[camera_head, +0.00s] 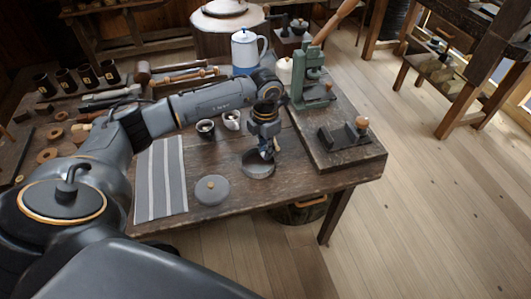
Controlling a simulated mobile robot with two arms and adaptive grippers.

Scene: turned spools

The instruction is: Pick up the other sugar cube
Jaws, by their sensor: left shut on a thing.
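My left gripper (266,152) points down at the small dark round bowl (258,170) near the front of the wooden table. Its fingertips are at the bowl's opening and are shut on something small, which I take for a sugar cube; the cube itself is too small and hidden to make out. The bowl's inside is mostly covered by the gripper. My right gripper is not in view.
A striped cloth (161,178) lies at left. A green press (312,82) and a dark block tool (343,135) stand at right. A blue-white pot (245,51) is at the back.

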